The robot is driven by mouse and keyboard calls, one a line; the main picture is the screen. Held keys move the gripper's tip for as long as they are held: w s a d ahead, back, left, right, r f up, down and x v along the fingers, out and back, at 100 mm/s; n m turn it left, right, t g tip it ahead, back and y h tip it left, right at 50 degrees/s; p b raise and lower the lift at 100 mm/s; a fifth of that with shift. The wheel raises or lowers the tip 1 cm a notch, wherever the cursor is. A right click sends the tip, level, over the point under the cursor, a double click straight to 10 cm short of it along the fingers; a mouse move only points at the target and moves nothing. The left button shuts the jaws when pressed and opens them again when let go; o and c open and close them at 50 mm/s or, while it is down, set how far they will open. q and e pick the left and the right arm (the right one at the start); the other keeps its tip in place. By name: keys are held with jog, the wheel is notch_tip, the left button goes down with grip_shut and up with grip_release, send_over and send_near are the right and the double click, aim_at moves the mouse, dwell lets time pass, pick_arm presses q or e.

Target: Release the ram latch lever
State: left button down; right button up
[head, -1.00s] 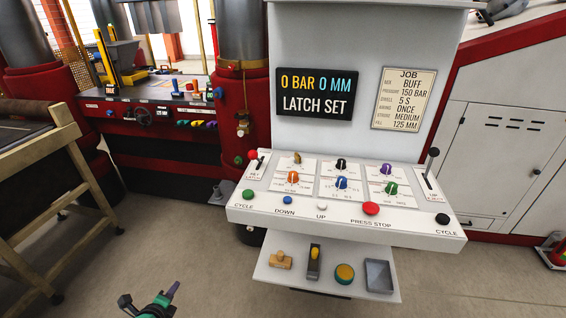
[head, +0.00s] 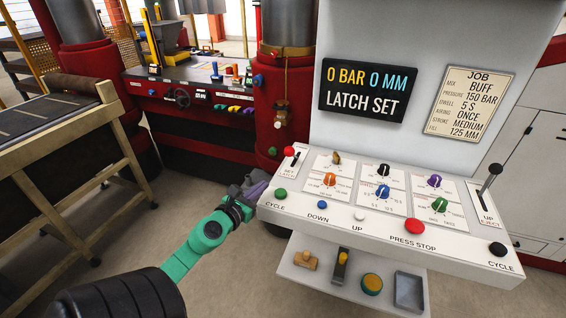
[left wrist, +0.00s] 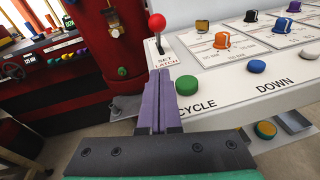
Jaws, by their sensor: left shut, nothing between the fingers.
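The latch lever, a short lever with a red ball knob (head: 289,151), stands at the left end of the white control panel (head: 330,219), on a plate marked SET and LATCH. It also shows in the left wrist view as a red ball (left wrist: 157,22) on a thin stem. The display (head: 367,91) reads 0 BAR 0 MM, LATCH SET. My left gripper (head: 259,184), with purple fingers, is at the panel's left front corner, apart from the lever. In the left wrist view its shut fingers (left wrist: 163,88) point toward the lever, with nothing between them. My right gripper is not in view.
The green CYCLE button (head: 280,192) is close to my left gripper. Coloured knobs fill the panel's middle, and a black-knobbed lever (head: 490,178) stands at its right. A shelf (head: 325,283) with small items is below.

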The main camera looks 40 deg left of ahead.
pick_arm(q)
send_over(276, 186)
jog(key=shift+w+f, duration=0.15)
jog(key=shift+f, duration=0.55)
jog(key=shift+w+a+r+p, duration=0.1)
jog(key=shift+w+r+p, duration=0.95)
jog(key=shift+w, duration=0.1)
jog(key=shift+w+r, duration=0.1)
jog(key=shift+w, duration=0.2)
jog(key=shift+a, duration=0.15)
